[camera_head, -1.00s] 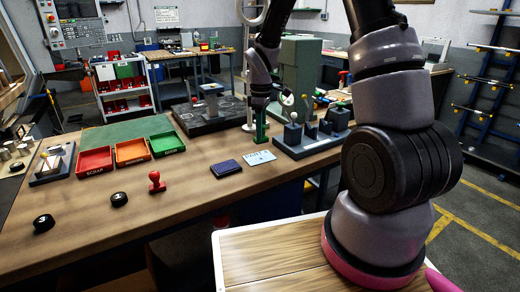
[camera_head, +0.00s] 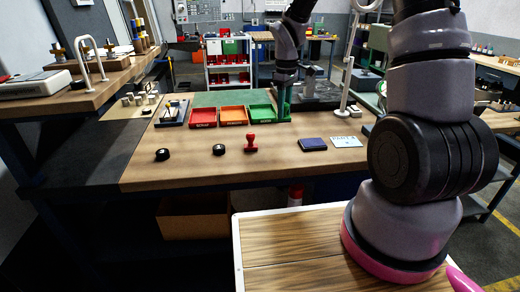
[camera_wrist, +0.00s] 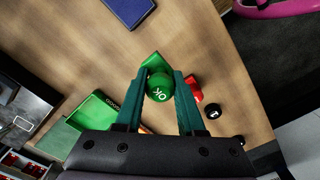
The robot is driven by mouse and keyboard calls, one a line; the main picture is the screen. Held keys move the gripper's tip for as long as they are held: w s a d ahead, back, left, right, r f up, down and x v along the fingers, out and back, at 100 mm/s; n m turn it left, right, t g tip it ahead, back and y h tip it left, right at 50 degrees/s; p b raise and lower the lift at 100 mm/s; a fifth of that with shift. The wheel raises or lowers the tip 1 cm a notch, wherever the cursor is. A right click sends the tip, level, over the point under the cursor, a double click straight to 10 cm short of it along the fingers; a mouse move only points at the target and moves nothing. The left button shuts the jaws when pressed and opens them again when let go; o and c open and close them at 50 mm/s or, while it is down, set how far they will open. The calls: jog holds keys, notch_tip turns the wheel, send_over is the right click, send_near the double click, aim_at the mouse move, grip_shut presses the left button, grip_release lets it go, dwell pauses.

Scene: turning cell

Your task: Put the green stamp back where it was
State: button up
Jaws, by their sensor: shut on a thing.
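The green stamp (camera_wrist: 158,88) has a round knob marked OK and a green body. In the wrist view it sits between the two fingers of my gripper (camera_wrist: 161,78), which are shut on it. In the head view my gripper (camera_head: 285,84) is over the bench at the right end of the green tray (camera_head: 265,118); the stamp is a small green shape there, and I cannot tell its exact height. A red stamp (camera_head: 250,144) stands upright on the bench, in front of the trays. It also shows partly in the wrist view (camera_wrist: 194,90), behind a finger.
A red tray (camera_head: 203,118) and an orange tray (camera_head: 233,117) stand left of the green one. Bare wood lies between red stamp and pad.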

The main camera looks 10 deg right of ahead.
jog(key=f, duration=0.3)
jog(key=a+f, duration=0.1)
jog(key=f, duration=0.1)
jog(key=shift+f, duration=0.3)
jog(key=shift+d+f, duration=0.1)
jog(key=shift+f, duration=2)
jog(key=shift+f, duration=0.15)
jog(key=o, duration=1)
jog(key=shift+o, duration=0.2)
notch_tip(320, 180, up, 12)
jog(key=shift+r, duration=0.2)
jog(key=s+d+r+m+t, duration=0.25)
jog(key=s+r, duration=0.25)
jog(key=r, duration=0.3)
jog(key=s+d+r+m+t, duration=0.15)
jog(key=s+r+m, duration=0.25)
jog(key=r, duration=0.4)
jog(key=s+d+r+m+t+y, duration=0.1)
jog(key=s+r+m, duration=0.2)
jog(key=s, duration=0.3)
jog(key=s+d+r+m+t+y, duration=0.1)
jog(key=s+r+m+t, duration=0.1)
jog(key=s, duration=0.5)
notch_tip(320, 180, up, 3)
jog(key=shift+s+f+m, duration=0.15)
jog(key=shift+f+m, duration=0.05)
jog(key=shift+m, duration=0.55)
